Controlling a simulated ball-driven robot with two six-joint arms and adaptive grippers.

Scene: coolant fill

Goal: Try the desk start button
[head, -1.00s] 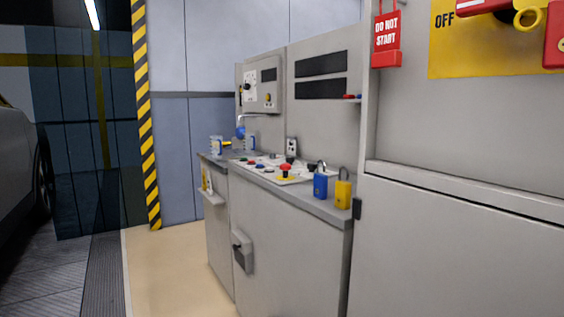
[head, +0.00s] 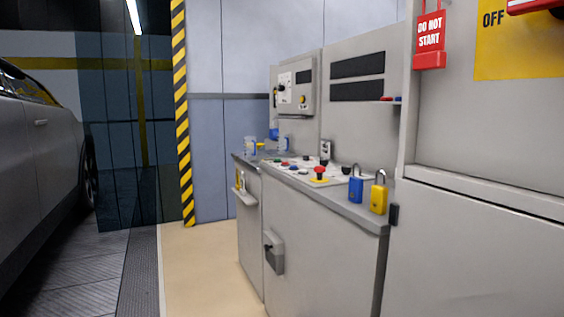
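The control desk (head: 330,255) stands right of centre, a grey cabinet with a sloping top. A green button shows among the small ones, but I cannot tell which is the start button. A blue padlock (head: 356,190) and a yellow padlock (head: 379,199) stand at the desk's near end. Neither of my grippers is in view.
A grey cabinet at the right bears a red DO NOT START tag (head: 429,42) and a yellow OFF plate (head: 515,50). A car (head: 40,170) stands at the left. Beige floor (head: 205,265) is clear before the desk. A striped post (head: 181,110) stands behind.

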